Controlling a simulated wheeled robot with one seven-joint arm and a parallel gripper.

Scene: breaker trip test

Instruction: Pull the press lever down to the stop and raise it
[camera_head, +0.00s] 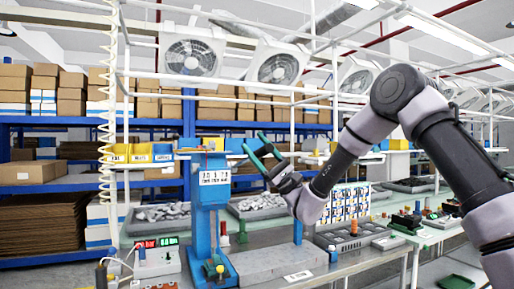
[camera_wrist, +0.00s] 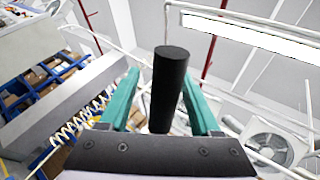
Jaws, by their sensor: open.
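The blue press (camera_head: 209,200) stands upright on the bench, with a white label plate on its head. My gripper (camera_head: 257,146) is just right of the press head and above the bench. Its green fingers are open. In the wrist view, a black cylindrical handle, apparently the press lever (camera_wrist: 168,85), stands between the two fingers of my gripper (camera_wrist: 160,82). A gap shows between the handle and each finger. In the head view the lever is hard to make out behind my gripper.
A control box with red and green displays (camera_head: 156,258) stands left of the press. A grey flat block (camera_head: 282,262) lies right of its base. Trays of grey parts (camera_head: 258,204) sit behind. White frame posts and a coiled yellow cable (camera_head: 106,130) rise at the left.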

